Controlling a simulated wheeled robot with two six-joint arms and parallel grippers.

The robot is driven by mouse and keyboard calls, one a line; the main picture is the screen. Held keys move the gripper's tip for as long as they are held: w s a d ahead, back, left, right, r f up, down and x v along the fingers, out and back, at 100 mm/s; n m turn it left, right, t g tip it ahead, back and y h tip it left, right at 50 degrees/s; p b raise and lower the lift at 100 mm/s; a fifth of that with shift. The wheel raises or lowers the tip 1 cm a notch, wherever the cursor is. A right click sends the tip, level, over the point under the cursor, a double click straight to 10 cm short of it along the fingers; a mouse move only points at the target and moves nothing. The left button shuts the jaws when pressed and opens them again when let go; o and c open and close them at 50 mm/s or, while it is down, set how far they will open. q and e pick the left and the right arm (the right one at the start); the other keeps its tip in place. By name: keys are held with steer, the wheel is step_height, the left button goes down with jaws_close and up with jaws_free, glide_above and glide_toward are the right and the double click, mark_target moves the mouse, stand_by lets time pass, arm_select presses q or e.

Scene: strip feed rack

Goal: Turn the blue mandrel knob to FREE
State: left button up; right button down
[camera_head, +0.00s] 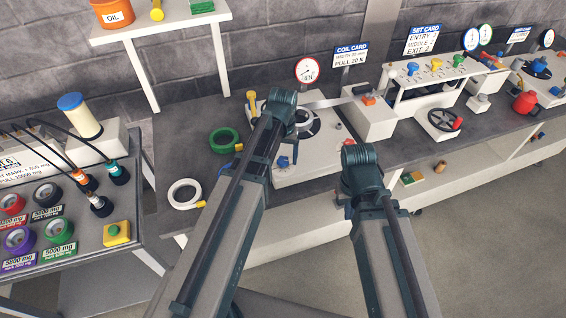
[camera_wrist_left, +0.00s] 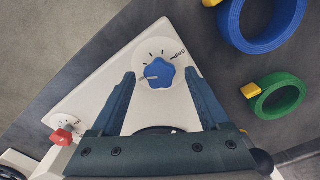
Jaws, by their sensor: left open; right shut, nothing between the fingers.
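The blue mandrel knob (camera_wrist_left: 158,72) sits on a round white dial on the white feed unit, in the middle of the left wrist view. A pale pointer mark on it points left, and dark lettering stands at the dial's upper right, too small to read surely. The knob also shows beside my left arm in the head view (camera_head: 283,162). My left gripper (camera_wrist_left: 157,82) is open, with one finger on each side of the knob; contact cannot be told. In the head view my left arm largely hides that gripper. My right arm is in the head view, but its gripper is hidden.
A red knob (camera_wrist_left: 62,136) is on the same unit. A green coil (camera_wrist_left: 279,96) and a blue coil (camera_wrist_left: 262,22) lie on the grey bench beside it. A white coil (camera_head: 184,193) lies near the bench's left end. A handwheel (camera_head: 444,119) stands further right.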

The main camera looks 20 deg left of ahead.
arm_select(q)
steer(key=shift+f, duration=0.1)
jaws_close()
stand_by(0.4)
steer(key=shift+n, duration=3)
jaws_free()
